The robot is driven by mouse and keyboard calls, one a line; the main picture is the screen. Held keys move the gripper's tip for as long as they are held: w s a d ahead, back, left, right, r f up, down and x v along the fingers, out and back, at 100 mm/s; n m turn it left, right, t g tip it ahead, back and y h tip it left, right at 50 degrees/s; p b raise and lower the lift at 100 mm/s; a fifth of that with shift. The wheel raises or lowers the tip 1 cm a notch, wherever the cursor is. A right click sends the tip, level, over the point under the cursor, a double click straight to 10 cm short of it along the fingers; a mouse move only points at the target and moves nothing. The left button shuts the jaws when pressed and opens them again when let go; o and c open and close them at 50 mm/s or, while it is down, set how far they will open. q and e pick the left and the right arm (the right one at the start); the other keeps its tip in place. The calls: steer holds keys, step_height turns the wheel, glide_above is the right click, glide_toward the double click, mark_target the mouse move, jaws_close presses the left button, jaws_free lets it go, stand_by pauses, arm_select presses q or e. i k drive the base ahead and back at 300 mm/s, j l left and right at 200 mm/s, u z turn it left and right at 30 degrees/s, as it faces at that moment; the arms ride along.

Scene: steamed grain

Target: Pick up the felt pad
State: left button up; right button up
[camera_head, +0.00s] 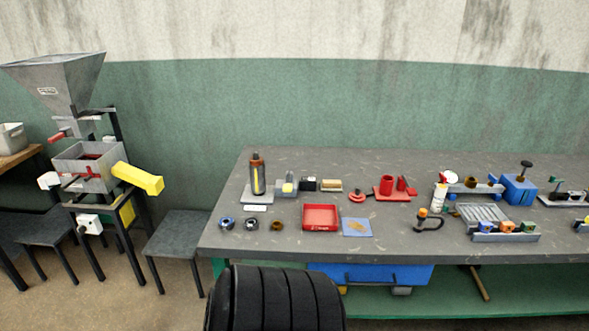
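No piece is plainly marked as the felt pad. A small block with a tan top (331,185) sits farther back and is too small to identify. Neither of my grippers is in view, and nothing visible touches the sheet.
A red tray (320,228) stands just left of the sheet. A dark bottle (257,175), red parts (387,186) and a small clamp-like tool (429,220) stand around on the workbench (380,250). A grey hopper machine (60,85) stands at the left. The bench's front edge is mostly clear.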

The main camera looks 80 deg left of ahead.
mark_target(326, 186)
steer(key=u, duration=2.35)
